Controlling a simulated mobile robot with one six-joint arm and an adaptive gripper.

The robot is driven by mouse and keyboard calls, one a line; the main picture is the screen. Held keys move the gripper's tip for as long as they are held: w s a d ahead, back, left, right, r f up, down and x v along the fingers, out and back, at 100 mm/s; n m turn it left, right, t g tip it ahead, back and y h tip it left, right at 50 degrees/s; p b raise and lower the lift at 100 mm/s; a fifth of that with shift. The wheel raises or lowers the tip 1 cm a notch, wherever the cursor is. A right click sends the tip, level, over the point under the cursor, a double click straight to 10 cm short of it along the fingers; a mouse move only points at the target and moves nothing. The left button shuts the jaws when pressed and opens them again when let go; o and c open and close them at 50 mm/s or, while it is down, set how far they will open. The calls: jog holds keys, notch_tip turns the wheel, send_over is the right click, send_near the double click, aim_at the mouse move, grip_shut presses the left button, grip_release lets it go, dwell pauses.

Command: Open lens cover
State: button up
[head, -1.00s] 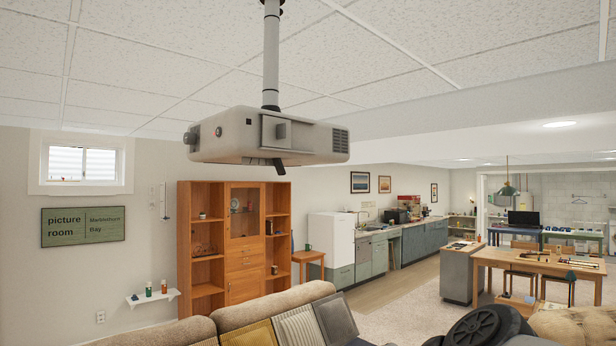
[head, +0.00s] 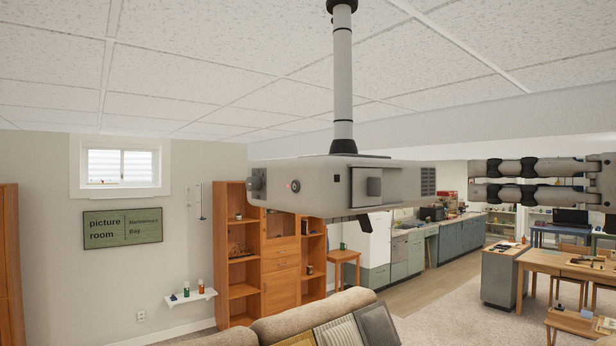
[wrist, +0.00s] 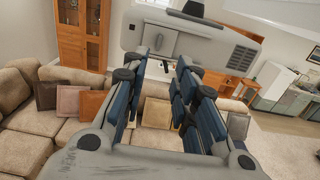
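A grey projector (head: 325,185) hangs from a ceiling pole. On its front, a square lens cover (head: 359,187) with a raised grip block (head: 374,186) lies flat across the front, closed. The cover also shows in the wrist view (wrist: 150,40), beyond the fingertips. My gripper (head: 472,180) is to the right of the projector at about the height of the cover, with its fingers pointing left. In the wrist view (wrist: 162,62) the two fingers stand apart with nothing between them. A gap separates the fingertips from the projector in the head view.
The pole (head: 343,80) rises above the projector, and a dark tab (head: 364,222) hangs below it. A sofa with cushions (head: 352,330) is underneath. A wooden cabinet (head: 280,262) stands behind. The air between gripper and projector looks clear.

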aim_at(381, 180)
jog(key=p+x, duration=0.1)
jog(key=x, duration=1.5)
jog(key=shift+w+a+f, duration=0.1)
jog(key=shift+w, duration=0.15)
grip_shut()
